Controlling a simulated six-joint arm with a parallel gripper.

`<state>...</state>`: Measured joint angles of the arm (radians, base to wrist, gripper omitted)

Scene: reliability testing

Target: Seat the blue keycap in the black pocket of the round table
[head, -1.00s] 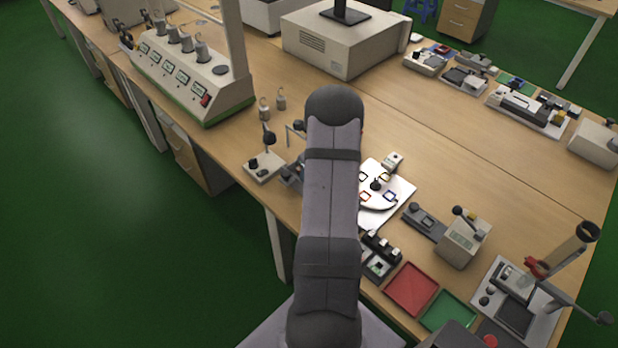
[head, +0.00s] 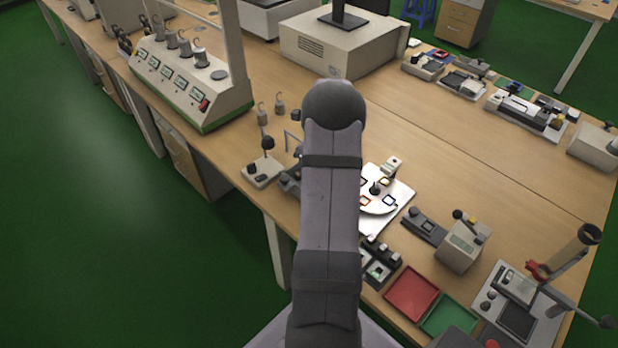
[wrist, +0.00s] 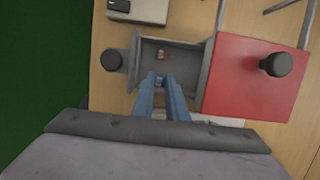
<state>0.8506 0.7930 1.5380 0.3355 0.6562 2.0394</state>
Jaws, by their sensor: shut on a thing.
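In the wrist view my gripper (wrist: 160,79) reaches its blue fingers into a grey open-topped bin. It is shut on a small bluish keycap (wrist: 159,83), which shows only partly between the fingertips. The white round table (head: 379,208) stands right of my arm in the head view.
In the wrist view, the grey bin (wrist: 143,70) holds a small red-and-white piece (wrist: 162,54). A red plate with a black knob (wrist: 235,90) lies right of it. In the head view, a red tray (head: 411,294) and a green tray (head: 449,316) lie near the front edge.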

